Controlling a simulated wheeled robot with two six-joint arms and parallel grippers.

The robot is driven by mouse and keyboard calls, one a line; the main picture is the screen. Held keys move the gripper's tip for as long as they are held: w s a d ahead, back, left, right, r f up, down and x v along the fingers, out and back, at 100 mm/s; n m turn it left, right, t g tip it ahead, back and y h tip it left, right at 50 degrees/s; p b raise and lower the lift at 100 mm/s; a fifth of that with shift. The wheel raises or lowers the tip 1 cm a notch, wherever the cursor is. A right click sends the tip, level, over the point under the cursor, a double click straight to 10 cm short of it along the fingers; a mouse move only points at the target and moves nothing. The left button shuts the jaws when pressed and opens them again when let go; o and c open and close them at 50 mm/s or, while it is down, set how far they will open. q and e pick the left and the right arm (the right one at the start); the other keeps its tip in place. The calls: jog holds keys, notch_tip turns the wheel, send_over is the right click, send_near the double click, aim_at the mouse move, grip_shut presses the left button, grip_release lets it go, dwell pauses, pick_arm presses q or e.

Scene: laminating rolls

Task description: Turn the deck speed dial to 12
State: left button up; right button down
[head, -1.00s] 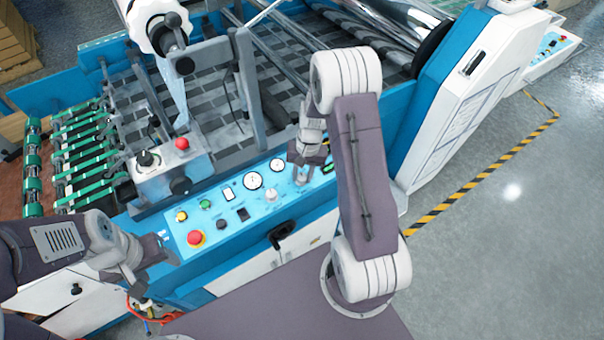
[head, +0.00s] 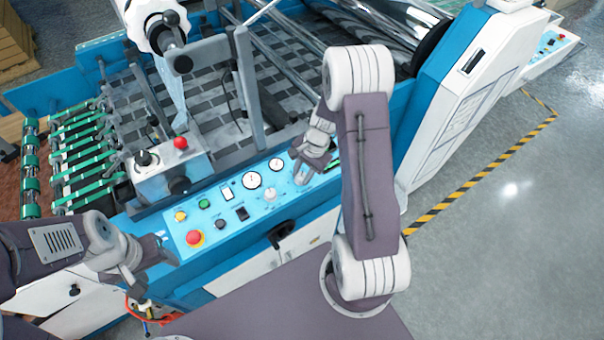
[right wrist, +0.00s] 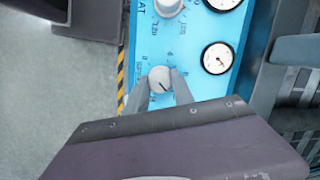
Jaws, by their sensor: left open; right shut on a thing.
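A pale round dial (right wrist: 159,77) with a dark pointer line sits on the blue control panel in the right wrist view. A printed scale surrounds it, with a 4 and an 8 legible. My right gripper (right wrist: 161,92) is shut on this dial, one finger on each side. In the head view my right gripper (head: 301,174) is at the panel's right part and hides most of the dial. The pointer's exact reading is too small to tell. My left gripper (head: 168,252) is open and empty by the panel's left end.
A second pale knob (head: 270,195) stands on the panel left of my right gripper. Two round gauges (head: 252,180) lie behind it. A red button (head: 195,238) is near my left gripper. A grey box with a red knob (head: 181,143) stands behind the panel.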

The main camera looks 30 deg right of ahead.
jog(key=shift+w+d+r, duration=0.1)
jog(key=shift+w+d, duration=0.05)
jog(key=shift+w, duration=0.05)
jog(key=c, duration=1.3)
grip_release()
jog(key=shift+o, duration=1.1)
jog(key=shift+s, duration=0.1)
jog(key=v, duration=0.9)
jog(key=shift+s+d, duration=0.1)
jog(key=shift+d, duration=0.05)
